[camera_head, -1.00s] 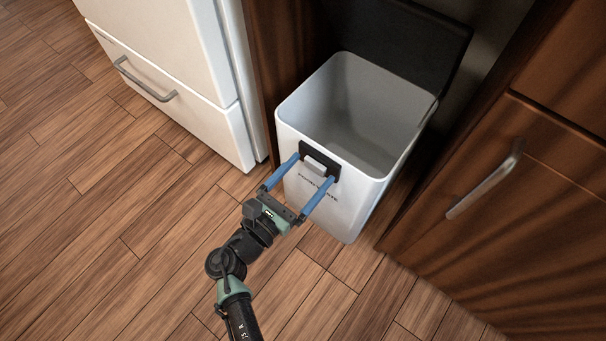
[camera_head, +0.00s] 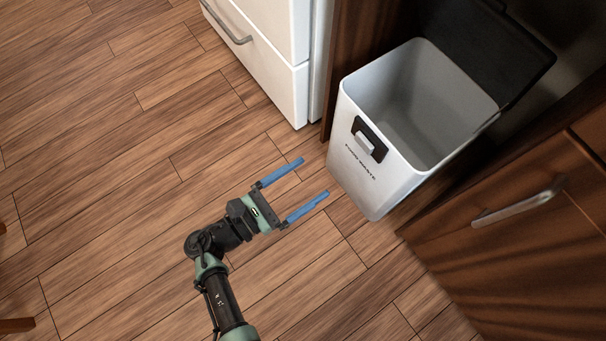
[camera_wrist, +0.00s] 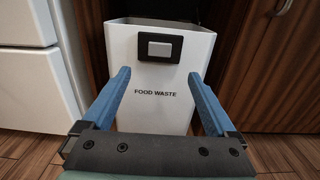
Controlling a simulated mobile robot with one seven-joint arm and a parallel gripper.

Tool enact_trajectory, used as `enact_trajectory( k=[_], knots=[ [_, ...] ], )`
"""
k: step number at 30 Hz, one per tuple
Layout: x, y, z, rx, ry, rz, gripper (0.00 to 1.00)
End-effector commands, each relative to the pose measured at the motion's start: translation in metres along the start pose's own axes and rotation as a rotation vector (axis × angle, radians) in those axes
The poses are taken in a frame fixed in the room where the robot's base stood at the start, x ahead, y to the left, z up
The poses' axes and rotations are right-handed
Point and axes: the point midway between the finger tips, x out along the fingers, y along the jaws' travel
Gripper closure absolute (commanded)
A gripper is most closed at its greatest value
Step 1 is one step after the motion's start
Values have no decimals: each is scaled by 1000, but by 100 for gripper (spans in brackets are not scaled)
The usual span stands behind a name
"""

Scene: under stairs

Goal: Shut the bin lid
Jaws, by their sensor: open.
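A white bin (camera_head: 362,183) marked "FOOD WASTE" stands between the fridge and a wooden cabinet. Its black lid (camera_head: 488,50) is open, tipped back behind the bin, and the inside looks empty. A black latch plate with a grey button (camera_head: 369,139) is on the bin's upper front. My gripper (camera_head: 314,177) is open and empty, in front of the bin's front face and apart from it. In the wrist view the bin's front (camera_wrist: 158,104) shows between my two blue fingers (camera_wrist: 162,75), with the latch above the lettering. The lid is mostly out of that view.
A white fridge (camera_head: 268,45) with a drawer handle stands to the left of the bin. A brown wooden cabinet (camera_head: 490,265) with a metal handle (camera_head: 519,205) is to the right. The wooden floor in front and to the left is clear.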

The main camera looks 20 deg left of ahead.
Motion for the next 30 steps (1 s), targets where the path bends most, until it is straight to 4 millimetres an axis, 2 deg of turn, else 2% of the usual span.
enact_trajectory(
  k=[20,25,30],
  knots=[
    [0,0,-1,2,0,1,7],
    [20,-1,-3,2,0,-4,7],
    [56,-2,-4,3,-1,-6,7]
  ],
)
